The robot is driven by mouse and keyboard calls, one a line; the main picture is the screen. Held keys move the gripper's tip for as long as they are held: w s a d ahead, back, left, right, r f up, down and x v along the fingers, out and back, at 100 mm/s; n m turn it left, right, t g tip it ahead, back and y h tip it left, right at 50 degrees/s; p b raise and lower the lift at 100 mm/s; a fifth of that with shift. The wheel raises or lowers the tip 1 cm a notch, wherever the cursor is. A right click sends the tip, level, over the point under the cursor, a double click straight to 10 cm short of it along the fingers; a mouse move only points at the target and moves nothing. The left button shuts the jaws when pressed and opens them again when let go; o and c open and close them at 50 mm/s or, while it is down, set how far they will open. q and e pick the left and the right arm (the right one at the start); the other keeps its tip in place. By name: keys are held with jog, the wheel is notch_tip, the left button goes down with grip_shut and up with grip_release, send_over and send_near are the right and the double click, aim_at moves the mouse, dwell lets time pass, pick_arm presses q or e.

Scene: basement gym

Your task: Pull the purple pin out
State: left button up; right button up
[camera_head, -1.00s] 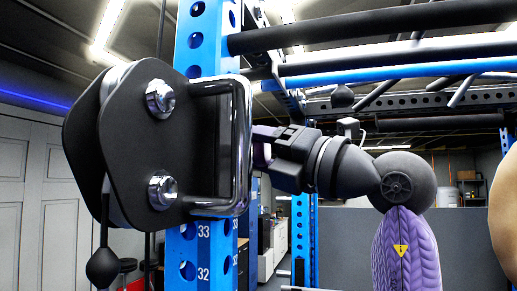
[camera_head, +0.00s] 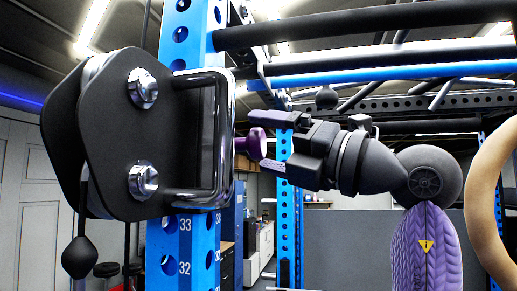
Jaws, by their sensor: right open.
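The purple pin (camera_head: 254,143) has a round knob and sticks out to the right from the pulley bracket (camera_head: 207,140) on the blue upright. Its inner end is hidden behind the bracket. My right gripper (camera_head: 262,145) comes in from the right. It is open, its dark fingers pointing left, one above and one below the knob's right side. I cannot tell whether a finger touches the knob. The left gripper is not in view.
The blue rack upright (camera_head: 183,245) stands behind the bracket, with black and blue bars crossing above my arm. A black cable ball (camera_head: 79,257) hangs at lower left. A wooden ring (camera_head: 489,200) hangs at the right edge.

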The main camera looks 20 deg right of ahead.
jog(key=b+v, duration=0.2)
jog(key=v, duration=0.6)
jog(key=shift+b, duration=0.35)
jog(key=shift+a, duration=0.1)
